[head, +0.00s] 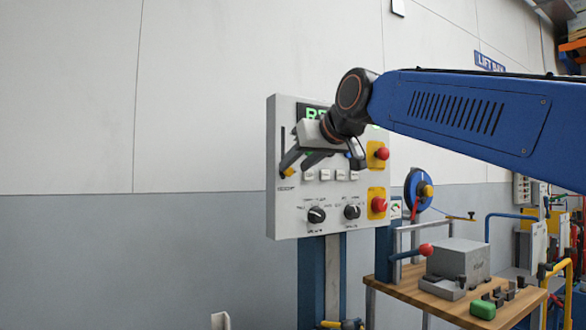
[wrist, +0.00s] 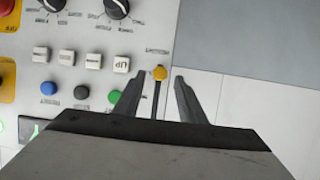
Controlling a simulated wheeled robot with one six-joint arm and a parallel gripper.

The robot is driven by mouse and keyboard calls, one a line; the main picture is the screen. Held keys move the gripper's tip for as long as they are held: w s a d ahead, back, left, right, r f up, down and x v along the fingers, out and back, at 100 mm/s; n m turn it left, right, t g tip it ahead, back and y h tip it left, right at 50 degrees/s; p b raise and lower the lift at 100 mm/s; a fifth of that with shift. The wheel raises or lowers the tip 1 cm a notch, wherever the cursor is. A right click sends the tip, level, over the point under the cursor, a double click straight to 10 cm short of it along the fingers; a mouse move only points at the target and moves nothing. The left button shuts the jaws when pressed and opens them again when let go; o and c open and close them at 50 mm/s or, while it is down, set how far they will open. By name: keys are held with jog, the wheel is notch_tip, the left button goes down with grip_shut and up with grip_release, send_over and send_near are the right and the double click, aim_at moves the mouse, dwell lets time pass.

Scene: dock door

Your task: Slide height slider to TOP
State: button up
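The height slider has a yellow knob (head: 288,173) at the lower end of a dark vertical slot (head: 282,140) on the left of the grey control panel (head: 336,222). In the wrist view, which is upside down, the knob (wrist: 160,73) shows between the two fingertips, with the slot running down from it. My gripper (head: 295,169) is open at the panel's front. In the wrist view a gap shows on both sides of the knob, and neither finger (wrist: 158,80) appears to touch it. The slot's upper end is hidden behind my gripper in the wrist view.
Red emergency-style buttons (head: 381,153), white push buttons (head: 325,175) and two black rotary knobs (head: 316,215) are on the panel to the slider's right. A wooden workbench (head: 400,288) with a grey box stands at the right. Space left of the panel is clear.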

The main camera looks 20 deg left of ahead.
jog(key=shift+x, duration=1.4)
grip_shut()
jog(key=shift+r, duration=0.15)
send_near(283, 136)
jog(key=x, duration=0.4)
grip_release()
